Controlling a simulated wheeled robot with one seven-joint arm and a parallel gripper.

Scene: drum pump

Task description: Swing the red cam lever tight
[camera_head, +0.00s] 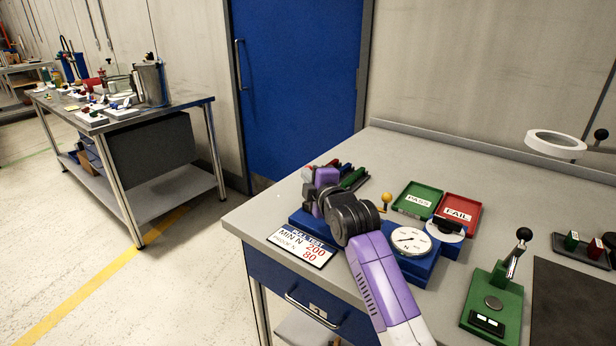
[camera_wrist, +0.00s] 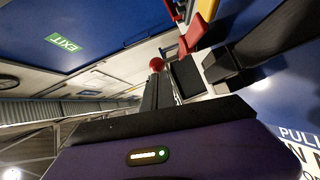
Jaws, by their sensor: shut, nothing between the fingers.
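The blue pull tester (camera_head: 424,265) with a round white dial gauge (camera_head: 410,240) sits on the near bench. My arm covers much of its left end. My gripper (camera_wrist: 157,82) is shut and empty, its dark fingers pointing up in the wrist view. A red ball (camera_wrist: 156,64) shows just beyond the fingertips; I cannot tell whether they touch. A red bar-like part (camera_wrist: 196,32) shows to the right of the fingers and may be the cam lever. In the head view a small red part (camera_head: 308,172) shows beside my purple gripper body; the lever's angle is not clear there.
A yellow knob (camera_head: 386,197) stands behind the gauge. Green PASS (camera_head: 418,198) and red FAIL (camera_head: 460,214) trays lie behind the tester. A sign (camera_head: 301,246) lies in front. A green lever press (camera_head: 492,305) stands at right. A blue door (camera_head: 295,80) is beyond the bench.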

